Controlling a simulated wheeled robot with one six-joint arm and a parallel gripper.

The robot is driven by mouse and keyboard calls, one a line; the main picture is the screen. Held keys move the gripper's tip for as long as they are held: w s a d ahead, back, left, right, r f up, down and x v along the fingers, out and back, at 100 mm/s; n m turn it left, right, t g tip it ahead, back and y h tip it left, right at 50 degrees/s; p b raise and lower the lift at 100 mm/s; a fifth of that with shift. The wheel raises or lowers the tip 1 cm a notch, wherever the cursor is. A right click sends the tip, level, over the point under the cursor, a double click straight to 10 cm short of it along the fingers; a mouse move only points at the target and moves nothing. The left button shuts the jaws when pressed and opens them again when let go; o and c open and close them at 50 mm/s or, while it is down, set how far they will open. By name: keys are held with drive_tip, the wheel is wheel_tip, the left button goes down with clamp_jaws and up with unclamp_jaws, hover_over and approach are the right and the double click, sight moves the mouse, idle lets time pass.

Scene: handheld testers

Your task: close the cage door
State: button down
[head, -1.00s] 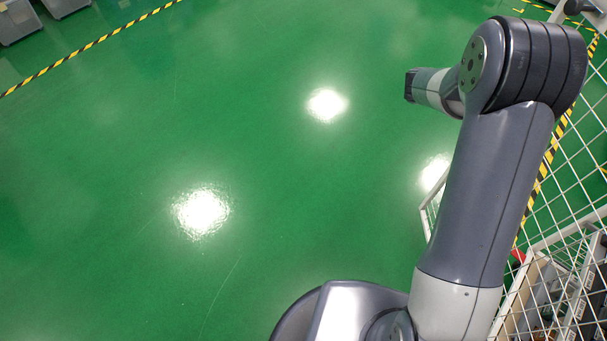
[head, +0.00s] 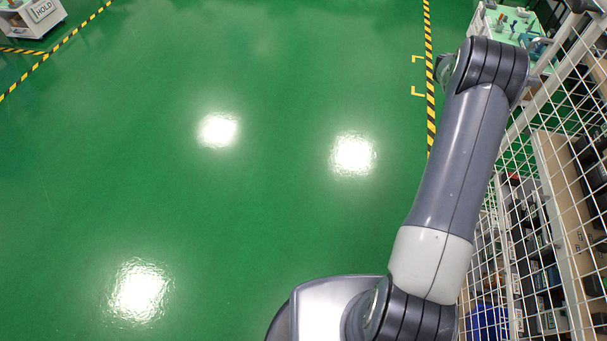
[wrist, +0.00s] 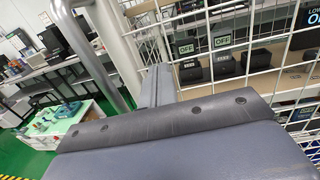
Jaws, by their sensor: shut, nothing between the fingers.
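The white wire mesh of the cage (head: 560,95) fills the right side of the head view, with a pale rail and posts. I cannot tell which part of it is the door or how far the door stands open. The mesh also shows close up at the right of the wrist view (wrist: 215,30). A thick pale bent tube (wrist: 88,50) stands left of it. My gripper (wrist: 158,72) is shut and empty, its grey fingers pointing ahead near the mesh and a pale post. I cannot tell whether they touch. In the head view the arm mostly hides my gripper.
Shelves with black testers and OFF labels (wrist: 190,73) stand behind the mesh. A green-topped bench (head: 505,22) stands beyond the arm, past a yellow-black floor line (head: 430,110). A HOLD cart (head: 32,18) is at far left. Open green floor lies left of the arm.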

sight(549, 81)
drive_tip(key=d, duration=0.3)
drive_tip(key=s+d, duration=0.1)
drive_tip(key=d, duration=0.1)
drive_tip(key=shift+d+r, duration=0.25)
drive_tip(key=shift+d, duration=0.25)
drive_tip(key=shift+d+r, duration=0.1)
drive_tip(key=shift+r, duration=0.1)
drive_tip(key=shift+w+a+f, duration=0.1)
drive_tip(key=shift+w+a, duration=0.05)
drive_tip(key=shift+a, duration=0.35)
drive_tip(key=w+a, duration=0.3)
drive_tip(key=a, duration=1)
drive_tip(key=shift+w+a+f+t, duration=0.3)
drive_tip(key=shift+w+a, duration=0.05)
drive_tip(key=shift+d, duration=0.1)
